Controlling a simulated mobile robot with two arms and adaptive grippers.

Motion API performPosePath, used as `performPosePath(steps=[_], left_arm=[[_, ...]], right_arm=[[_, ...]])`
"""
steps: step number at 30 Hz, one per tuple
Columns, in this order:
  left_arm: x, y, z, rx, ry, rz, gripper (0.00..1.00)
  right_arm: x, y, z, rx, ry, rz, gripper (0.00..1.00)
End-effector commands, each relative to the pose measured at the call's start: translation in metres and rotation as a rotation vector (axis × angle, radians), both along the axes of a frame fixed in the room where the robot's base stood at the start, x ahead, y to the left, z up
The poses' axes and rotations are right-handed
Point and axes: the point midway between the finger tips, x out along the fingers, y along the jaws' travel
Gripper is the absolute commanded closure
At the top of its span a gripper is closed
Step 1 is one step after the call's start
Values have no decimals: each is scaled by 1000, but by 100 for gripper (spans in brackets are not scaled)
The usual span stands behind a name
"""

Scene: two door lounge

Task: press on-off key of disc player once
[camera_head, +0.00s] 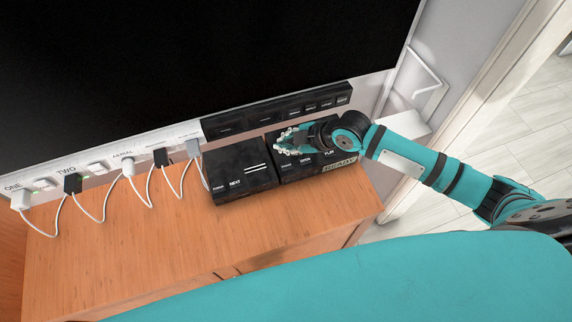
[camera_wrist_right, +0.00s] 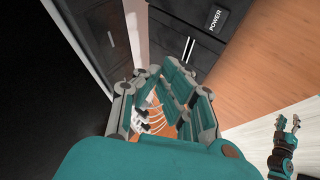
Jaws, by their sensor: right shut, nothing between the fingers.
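The right black box (camera_head: 338,169), with OPEN and PLAY labels and a READY display, looks like the disc player. It stands on the wooden cabinet beside another black box (camera_head: 238,183) marked NEXT with two white stripes. My right gripper (camera_head: 284,141) is shut and empty, over the back left part of the right box. It hides some of the box top, and I cannot tell whether it touches. The on-off key is not clear; a small label shows at the front left. In the right wrist view, my left gripper (camera_wrist_right: 287,124) appears open and empty at the right.
A large dark screen (camera_head: 180,60) rises behind, with a black panel of keys (camera_head: 265,117) below it. A white socket strip (camera_head: 95,165) with several plugs and cables lies left. The cabinet top (camera_head: 150,250) is bare in front. A white wall bracket (camera_head: 424,95) is at right.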

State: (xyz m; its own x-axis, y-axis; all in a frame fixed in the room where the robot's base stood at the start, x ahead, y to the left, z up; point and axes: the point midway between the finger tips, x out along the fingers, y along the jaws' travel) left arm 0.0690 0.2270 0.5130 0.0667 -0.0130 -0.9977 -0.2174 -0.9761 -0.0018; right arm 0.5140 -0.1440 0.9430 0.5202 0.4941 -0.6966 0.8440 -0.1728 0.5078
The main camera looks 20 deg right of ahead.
Motion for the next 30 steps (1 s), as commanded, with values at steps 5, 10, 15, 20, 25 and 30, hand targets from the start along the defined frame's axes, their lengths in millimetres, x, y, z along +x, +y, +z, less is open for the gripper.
performPosePath(steps=[5,10,15,20,25,30], left_arm=[[19,11,-17,12,-27,3,60],[28,13,-39,13,-43,6,60],[24,12,-63,13,-37,6,60],[18,10,-71,11,-26,6,60],[14,7,-73,7,-21,5,60],[14,5,-73,5,-22,4,60]], right_arm=[[0,0,-19,0,1,0,100],[-1,0,-44,1,2,-1,100],[0,0,-68,0,2,-1,100],[0,0,-81,0,0,0,100],[0,0,-85,0,0,0,100],[0,0,-85,0,0,0,100]])
